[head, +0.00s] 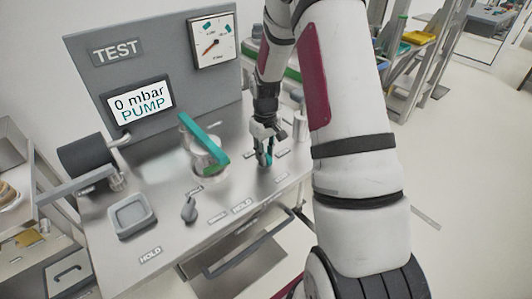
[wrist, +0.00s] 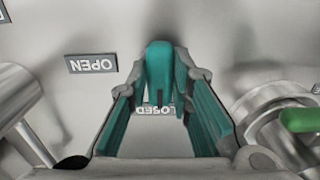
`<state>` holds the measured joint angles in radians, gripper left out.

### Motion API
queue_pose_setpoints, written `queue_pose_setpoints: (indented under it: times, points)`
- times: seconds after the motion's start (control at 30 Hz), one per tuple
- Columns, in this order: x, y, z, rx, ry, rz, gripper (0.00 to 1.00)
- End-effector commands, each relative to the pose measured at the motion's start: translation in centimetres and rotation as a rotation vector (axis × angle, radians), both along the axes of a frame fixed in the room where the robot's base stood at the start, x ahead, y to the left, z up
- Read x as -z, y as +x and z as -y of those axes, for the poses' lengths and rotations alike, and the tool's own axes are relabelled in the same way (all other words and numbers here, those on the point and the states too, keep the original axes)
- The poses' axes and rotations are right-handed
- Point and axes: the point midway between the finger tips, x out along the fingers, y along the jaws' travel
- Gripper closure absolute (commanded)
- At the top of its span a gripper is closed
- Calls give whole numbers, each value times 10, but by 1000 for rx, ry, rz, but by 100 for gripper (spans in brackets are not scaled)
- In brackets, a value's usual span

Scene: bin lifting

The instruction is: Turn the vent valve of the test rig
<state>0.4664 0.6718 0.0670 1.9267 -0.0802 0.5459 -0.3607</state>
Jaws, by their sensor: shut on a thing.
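The test rig (head: 110,190) has a metal bench top with a grey back panel. My gripper (head: 265,158) is down at the right part of the bench top. In the wrist view my gripper (wrist: 166,88) is shut on the teal vent valve handle (wrist: 165,62), which stands between the fingertips. An OPEN label (wrist: 91,63) lies left of the handle. A CLOSED label (wrist: 155,110), partly hidden, shows between the fingers; both read upside down. In the head view the gripper hides most of the valve.
A display (head: 140,103) reads 0 mbar PUMP, beside a dial gauge (head: 214,42). A metal chamber (head: 207,158) with a long teal bar stands left of my gripper. A grey knob (head: 189,209) and a square tray (head: 131,215) are nearer the front left. A drawer handle (head: 250,246) juts out in front.

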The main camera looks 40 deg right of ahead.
Motion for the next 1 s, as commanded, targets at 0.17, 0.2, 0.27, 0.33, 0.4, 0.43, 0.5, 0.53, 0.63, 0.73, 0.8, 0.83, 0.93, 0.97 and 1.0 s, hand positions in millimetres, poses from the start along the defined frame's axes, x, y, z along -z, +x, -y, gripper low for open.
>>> queue_pose_setpoints:
  times: [0.17,0.2,0.27,0.33,0.4,0.43,0.5,0.53,0.63,0.73,0.8,0.83,0.93,0.97,1.0]
  points:
    - [0,0,0,-29,-1,1,100]
    - [0,0,0,-32,-1,1,100]
    - [0,0,0,-35,-1,1,100]
    - [0,0,0,-37,-1,1,100]
    - [0,0,0,-37,-1,1,100]
    - [0,0,1,-37,-1,1,100]
    - [0,0,0,-37,-1,1,100]
    - [0,0,0,-37,-1,1,100]
    - [0,0,0,-37,-1,1,71]
    - [0,0,0,-36,-1,1,60]
    - [0,0,0,-35,-1,1,60]
    - [0,0,0,-35,-1,1,60]
    - [0,0,0,-35,-1,0,60]
    - [0,0,0,-35,-1,0,60]
    - [-1,0,0,-34,-1,1,60]
